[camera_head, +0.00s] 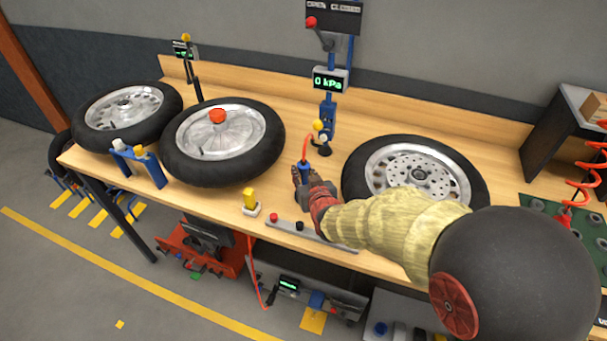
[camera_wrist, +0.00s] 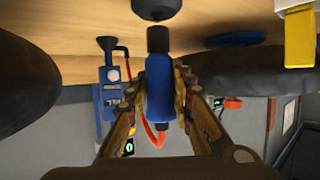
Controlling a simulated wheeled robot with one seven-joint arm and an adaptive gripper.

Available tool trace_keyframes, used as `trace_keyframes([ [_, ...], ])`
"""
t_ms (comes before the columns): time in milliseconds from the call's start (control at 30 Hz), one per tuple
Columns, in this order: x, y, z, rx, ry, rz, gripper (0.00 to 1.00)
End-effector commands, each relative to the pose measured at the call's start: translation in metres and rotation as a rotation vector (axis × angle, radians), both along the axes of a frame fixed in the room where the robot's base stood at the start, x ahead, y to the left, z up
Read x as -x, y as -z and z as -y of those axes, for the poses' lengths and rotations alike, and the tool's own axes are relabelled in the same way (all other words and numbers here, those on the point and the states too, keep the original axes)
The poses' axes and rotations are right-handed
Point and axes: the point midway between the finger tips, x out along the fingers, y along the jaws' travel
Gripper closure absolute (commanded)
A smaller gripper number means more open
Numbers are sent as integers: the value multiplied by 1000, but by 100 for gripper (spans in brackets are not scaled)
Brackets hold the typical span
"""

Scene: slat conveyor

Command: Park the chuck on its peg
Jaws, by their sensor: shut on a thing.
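The chuck (camera_head: 306,164) has a blue body and stands roughly upright over the bench, just left of the right wheel. It fills the middle of the wrist view (camera_wrist: 160,90), with a dark collar and a red hose. My gripper (camera_head: 306,179) is shut on it; its two fingers flank the blue body in the wrist view (camera_wrist: 160,100). A round black part (camera_wrist: 157,9) lies close to the collar's end; I cannot tell whether they touch. A blue post (camera_head: 328,110) with a gauge reading 0 kPa (camera_head: 330,80) stands behind. I cannot pick out the peg with certainty.
Two wheels (camera_head: 128,112) (camera_head: 222,143) lie at the left of the wooden bench (camera_head: 285,110), and one (camera_head: 415,172) lies beside my arm.

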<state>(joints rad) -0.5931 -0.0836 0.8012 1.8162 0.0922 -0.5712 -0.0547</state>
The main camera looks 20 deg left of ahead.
Motion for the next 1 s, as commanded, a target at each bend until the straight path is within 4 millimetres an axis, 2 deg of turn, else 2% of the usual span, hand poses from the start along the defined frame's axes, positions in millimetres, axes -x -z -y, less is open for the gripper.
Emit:
trace_keyframes([
  [1000,0,8,0,-1,0,1,100],
])
